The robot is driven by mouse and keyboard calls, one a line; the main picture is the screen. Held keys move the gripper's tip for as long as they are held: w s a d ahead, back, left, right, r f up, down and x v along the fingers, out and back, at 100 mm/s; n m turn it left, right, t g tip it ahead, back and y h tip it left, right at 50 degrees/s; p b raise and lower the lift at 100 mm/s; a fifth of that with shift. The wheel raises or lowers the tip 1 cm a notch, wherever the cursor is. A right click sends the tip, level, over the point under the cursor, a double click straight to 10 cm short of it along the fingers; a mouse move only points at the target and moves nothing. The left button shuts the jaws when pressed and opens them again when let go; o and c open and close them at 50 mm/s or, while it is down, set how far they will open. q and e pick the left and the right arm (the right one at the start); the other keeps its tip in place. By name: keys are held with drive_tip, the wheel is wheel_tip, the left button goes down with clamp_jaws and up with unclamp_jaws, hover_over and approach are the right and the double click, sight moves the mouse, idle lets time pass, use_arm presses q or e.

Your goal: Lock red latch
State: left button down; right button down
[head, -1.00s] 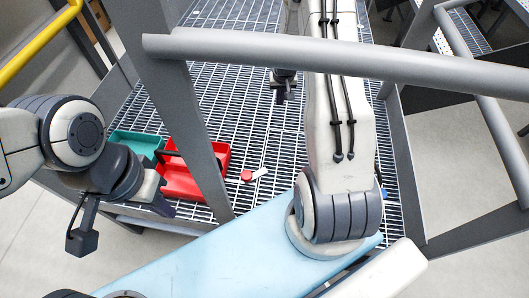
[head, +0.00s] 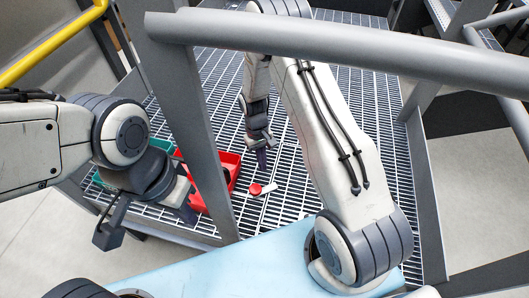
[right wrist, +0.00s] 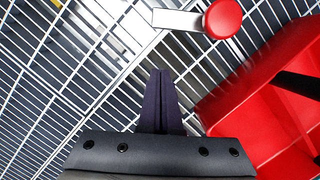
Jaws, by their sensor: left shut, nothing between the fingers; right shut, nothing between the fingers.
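The red latch is a round red knob (head: 255,189) on a short pale bar (head: 270,188), on the grating of the catwalk in the head view. The knob (right wrist: 223,18) and the bar (right wrist: 178,19) also show at the top of the right wrist view. My right gripper (head: 262,165) is shut and empty, just behind the knob in the head view and apart from it. Its closed fingers (right wrist: 160,82) point toward the bar in the right wrist view. My left gripper (head: 187,208) is shut and empty at the left, near the grey post.
A red open bin (head: 232,160) stands just left of the latch, with a teal bin (head: 160,143) beside it. A grey post (head: 195,110) and a thick grey rail (head: 330,45) cross in front. The grating (head: 300,165) right of the latch is clear.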

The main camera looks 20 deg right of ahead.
sight(269, 182)
drive_tip(key=shift+s+d+f, duration=0.1)
drive_tip(key=shift+s+f, duration=0.1)
drive_tip(key=shift+s, duration=0.55)
drive_tip(key=shift+s+d+f, duration=0.1)
drive_tip(key=shift+s+f, duration=0.05)
drive_tip(key=shift+s, duration=0.55)
drive_tip(key=shift+s+d+f, duration=0.1)
drive_tip(key=shift+s+f, duration=0.1)
drive_tip(key=shift+s, duration=0.55)
